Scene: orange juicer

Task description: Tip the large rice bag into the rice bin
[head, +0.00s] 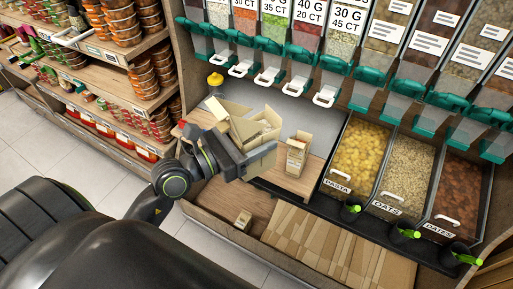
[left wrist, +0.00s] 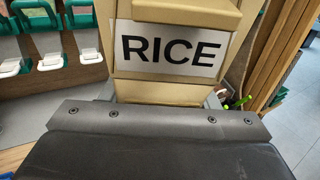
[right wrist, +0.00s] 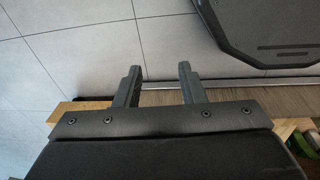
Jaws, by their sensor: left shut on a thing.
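A tan box-like bag with a white RICE label (left wrist: 165,48) fills the upper middle of the left wrist view, right in front of my left gripper. In the head view, my left gripper (head: 258,158) is at the tan cardboard-like shapes (head: 228,108) on the left of the counter, shut on the rice bag. I cannot tell a rice bin apart among these shapes; the labelled bins read PASTA, OATS and DATES. My right gripper (right wrist: 158,80) is open and empty above the floor; it does not show in the head view.
A small tan carton (head: 297,152) stands right of my left gripper. The pasta bin (head: 355,155), oats bin (head: 405,170) and dates bin (head: 460,190) are to the right. Dispensers with white handles (head: 325,96) hang above. Stocked shelves (head: 110,85) stand at left.

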